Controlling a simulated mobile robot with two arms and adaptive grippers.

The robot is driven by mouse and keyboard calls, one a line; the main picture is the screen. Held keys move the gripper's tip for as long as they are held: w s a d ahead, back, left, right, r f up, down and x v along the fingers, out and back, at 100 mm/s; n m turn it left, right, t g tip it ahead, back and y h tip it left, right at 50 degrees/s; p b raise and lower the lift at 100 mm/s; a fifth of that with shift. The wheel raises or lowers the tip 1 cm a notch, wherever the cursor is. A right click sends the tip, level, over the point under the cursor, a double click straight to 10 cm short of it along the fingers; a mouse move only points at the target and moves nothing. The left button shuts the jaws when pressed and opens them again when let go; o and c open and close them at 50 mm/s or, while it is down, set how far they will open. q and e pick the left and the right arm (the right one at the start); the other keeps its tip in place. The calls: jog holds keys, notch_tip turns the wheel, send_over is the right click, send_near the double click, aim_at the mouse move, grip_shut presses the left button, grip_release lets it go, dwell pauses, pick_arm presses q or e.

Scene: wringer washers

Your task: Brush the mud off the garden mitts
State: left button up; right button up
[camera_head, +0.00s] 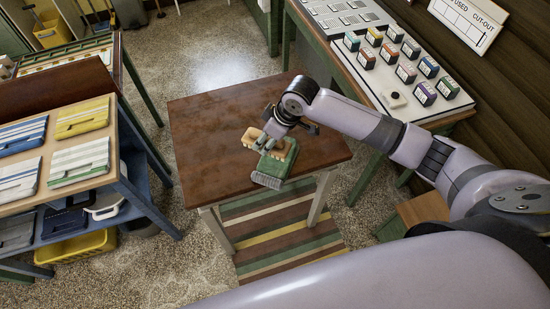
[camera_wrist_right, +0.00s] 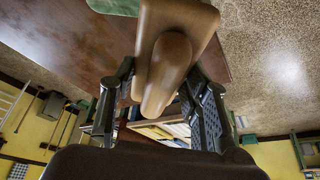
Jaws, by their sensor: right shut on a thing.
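My right gripper (camera_head: 269,139) is over the small brown table and shut on a tan wooden brush (camera_head: 249,137). In the right wrist view, the rounded wooden handle of the brush (camera_wrist_right: 168,70) sits between the two dark fingers. Green garden mitts (camera_head: 281,157) with a ribbed grey-green cuff (camera_head: 267,181) lie on the table beside and partly under the gripper. The brush is at the mitts' far left edge; I cannot tell whether it touches them. A green corner of the mitts (camera_wrist_right: 113,5) shows at the wrist view's top. My left gripper is out of view.
The brown table (camera_head: 205,125) is otherwise bare. A shelf unit with folded striped cloths (camera_head: 78,161) stands at left, with a yellow basket (camera_head: 75,247) below. A bench with several coloured blocks (camera_head: 405,72) stands at right. A striped rug (camera_head: 285,235) lies in front.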

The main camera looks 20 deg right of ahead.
jog(key=shift+r, duration=3.6)
jog(key=shift+f+b, duration=0.2)
jog(key=shift+b, duration=0.2)
jog(key=s+m+b, duration=0.1)
jog(key=b, duration=0.1)
jog(key=s+m+b, duration=0.1)
jog(key=b, duration=0.2)
jog(key=s+d+f+m+h+b, duration=0.1)
jog(key=b, duration=0.1)
jog(key=shift+d+f+m+t, duration=0.1)
jog(key=shift+m+t, duration=0.3)
jog(key=s+m+b, duration=0.1)
jog(key=b, duration=0.1)
jog(key=s+d+m+h+b, duration=0.1)
jog(key=b, duration=0.1)
jog(key=s+d+m+b, duration=0.1)
jog(key=m+b, duration=0.1)
jog(key=shift+s+f+h, duration=0.25)
jog(key=shift+f+h, duration=0.1)
jog(key=shift+h, duration=0.05)
jog(key=shift+s+d+r+m+b, duration=0.15)
jog(key=shift+s+d+m+b, duration=0.25)
jog(key=shift+m, duration=0.1)
jog(key=shift+a, duration=0.1)
